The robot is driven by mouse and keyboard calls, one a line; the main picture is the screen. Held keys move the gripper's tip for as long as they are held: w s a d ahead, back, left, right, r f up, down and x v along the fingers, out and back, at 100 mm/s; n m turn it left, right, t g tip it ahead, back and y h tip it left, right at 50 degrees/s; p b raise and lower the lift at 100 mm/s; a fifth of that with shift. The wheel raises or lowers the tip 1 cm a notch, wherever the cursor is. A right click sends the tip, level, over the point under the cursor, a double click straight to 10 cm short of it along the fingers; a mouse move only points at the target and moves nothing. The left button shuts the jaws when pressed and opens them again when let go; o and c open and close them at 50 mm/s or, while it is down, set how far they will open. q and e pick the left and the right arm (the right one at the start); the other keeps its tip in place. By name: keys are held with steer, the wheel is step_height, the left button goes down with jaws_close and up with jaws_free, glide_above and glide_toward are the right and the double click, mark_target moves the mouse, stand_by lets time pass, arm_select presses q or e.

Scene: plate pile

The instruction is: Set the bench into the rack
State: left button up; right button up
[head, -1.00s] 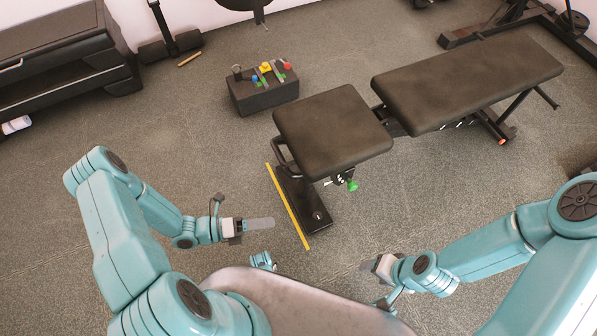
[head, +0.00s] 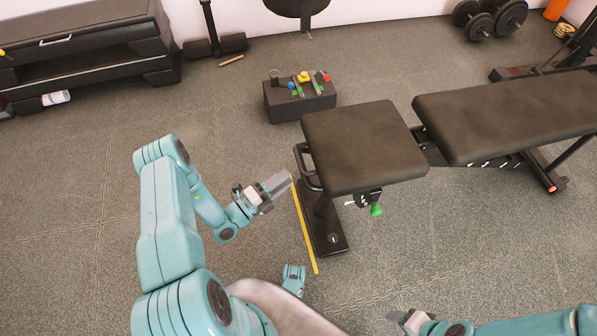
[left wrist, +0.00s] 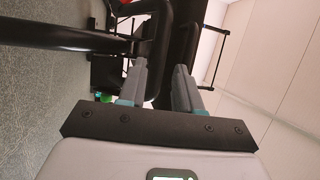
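The black padded bench has a short seat (head: 365,148) and a longer backrest (head: 505,115). A looped handle (head: 306,168) is at the seat's left end, above its black foot (head: 325,235). My left gripper (head: 278,182) is just left of the handle and points toward it. In the left wrist view its fingers (left wrist: 160,88) are apart, with black bench parts beyond; whether the handle lies between them is unclear. My right gripper (head: 398,317) is low in the head view, away from the bench; its finger gap is unclear. A black steel frame (head: 550,68), possibly the rack, shows partly at upper right.
A yellow strip (head: 305,228) lies on the floor along the bench foot. A black box (head: 298,100) with coloured knobs stands behind the bench. A black step-like unit (head: 85,50) is at upper left, dumbbells (head: 490,18) at the back. Floor left of the bench is open.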

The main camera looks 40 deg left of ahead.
arm_select(q)
steer(key=b+x, duration=0.1)
steer(key=x, duration=0.4)
steer(key=shift+w+d, duration=0.15)
steer(key=shift+w, duration=0.1)
jaws_close()
